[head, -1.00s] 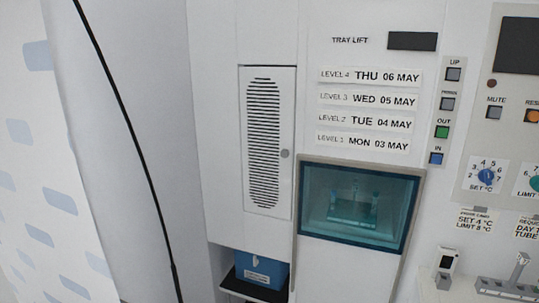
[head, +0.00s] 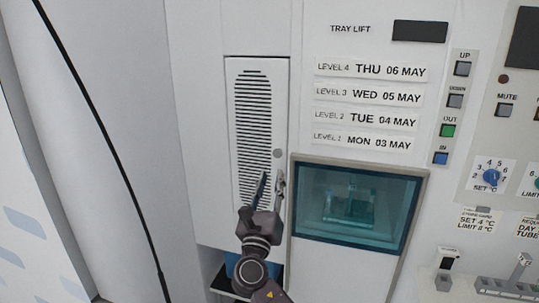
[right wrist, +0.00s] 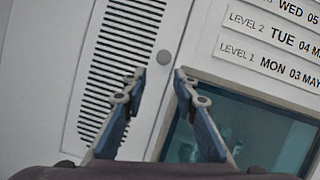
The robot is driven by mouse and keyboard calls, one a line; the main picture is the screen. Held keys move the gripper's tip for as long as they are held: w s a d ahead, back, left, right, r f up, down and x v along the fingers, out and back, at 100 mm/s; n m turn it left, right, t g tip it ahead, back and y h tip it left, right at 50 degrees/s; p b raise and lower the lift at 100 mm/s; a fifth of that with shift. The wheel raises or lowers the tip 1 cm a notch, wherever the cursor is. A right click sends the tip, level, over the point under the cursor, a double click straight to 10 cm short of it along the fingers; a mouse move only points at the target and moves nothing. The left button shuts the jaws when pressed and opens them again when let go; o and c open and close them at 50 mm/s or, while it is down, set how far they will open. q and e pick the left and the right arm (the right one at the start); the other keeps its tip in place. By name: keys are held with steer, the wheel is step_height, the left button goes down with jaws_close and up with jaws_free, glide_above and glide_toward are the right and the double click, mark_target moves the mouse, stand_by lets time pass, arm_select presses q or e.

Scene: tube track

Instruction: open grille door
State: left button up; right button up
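The grille door (head: 252,205) is a tall white panel with dark horizontal slots, left of the tray lift labels, and it looks closed. Its round grey knob (head: 278,153) is on the right edge; the knob also shows in the right wrist view (right wrist: 164,57). My right gripper (head: 272,176) is open and empty, just below the knob in the head view. In the right wrist view its two fingers (right wrist: 158,76) stand apart, with the knob beyond the gap between their tips. I cannot tell contact, but the knob appears free. My left gripper is not in view.
A tray lift window (head: 358,204) with a teal interior is right of the door. Level labels (head: 368,96) and buttons (head: 447,131) are above and beside it. A blue box (head: 232,262) sits in a recess below, partly hidden by my arm. A black cable (head: 103,148) hangs at left.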

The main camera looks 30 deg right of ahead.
mark_target(277, 155)
steer(key=p+x, duration=0.1)
steer(key=x, duration=0.2)
steer(key=r+p+x, duration=0.1)
steer(key=x, duration=0.2)
steer(key=shift+d+r, duration=0.2)
steer(key=shift+w+d+r, duration=0.1)
steer(key=shift+w+d, duration=0.3)
steer(key=shift+w, duration=0.05)
jaws_close()
